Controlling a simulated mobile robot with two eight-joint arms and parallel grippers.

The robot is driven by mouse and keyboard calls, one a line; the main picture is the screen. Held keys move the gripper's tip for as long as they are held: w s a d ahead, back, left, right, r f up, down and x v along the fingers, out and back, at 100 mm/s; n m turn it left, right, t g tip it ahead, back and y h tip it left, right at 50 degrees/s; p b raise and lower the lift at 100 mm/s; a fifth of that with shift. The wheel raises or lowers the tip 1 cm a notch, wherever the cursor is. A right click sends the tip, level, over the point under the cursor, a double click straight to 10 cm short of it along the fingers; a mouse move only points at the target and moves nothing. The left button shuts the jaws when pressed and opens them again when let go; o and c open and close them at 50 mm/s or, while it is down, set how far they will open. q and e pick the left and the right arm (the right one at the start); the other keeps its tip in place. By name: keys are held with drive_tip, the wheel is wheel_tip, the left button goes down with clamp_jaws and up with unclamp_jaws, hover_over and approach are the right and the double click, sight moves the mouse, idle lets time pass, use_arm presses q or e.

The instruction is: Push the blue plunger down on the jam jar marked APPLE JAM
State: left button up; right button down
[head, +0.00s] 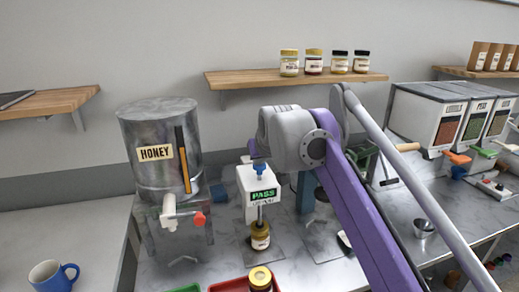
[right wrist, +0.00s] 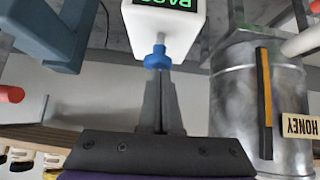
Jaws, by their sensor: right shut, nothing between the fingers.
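A white press head with a green PASS display (head: 262,195) has a blue plunger (head: 260,169) on its top. A jar (head: 260,236) with amber contents and a yellowish lid stands below it, under the press rod; its label is too small to read. My right gripper (right wrist: 160,78) is shut and empty. In the right wrist view, which is upside down, its fingertips meet the blue plunger (right wrist: 158,58) in the picture; I cannot tell whether they press on it. In the head view my right wrist hangs just above and right of the plunger. My left gripper is not in view.
A metal HONEY tank (head: 160,130) with a red-tipped tap stands left of the press. A red tray (head: 229,286) with another jar (head: 260,278) is in front. A wooden shelf (head: 225,80) with several jars is behind. A blue mug (head: 53,275) stands at the left, and dispensers (head: 425,115) at the right.

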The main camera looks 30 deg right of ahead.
drive_tip(key=shift+s+a+f, duration=0.1)
drive_tip(key=shift+s+f, duration=0.05)
drive_tip(key=shift+f, duration=0.3)
drive_tip(key=shift+s+a+f, duration=0.1)
drive_tip(key=shift+s+f, duration=0.05)
drive_tip(key=shift+f, duration=0.3)
drive_tip(key=s+a+r+p, duration=0.1)
drive_tip(key=s+r+p, duration=0.3)
drive_tip(key=r, duration=0.8)
drive_tip(key=shift+s+a+r, duration=0.3)
drive_tip(key=shift+s+a, duration=0.1)
drive_tip(key=shift+s, duration=0.8)
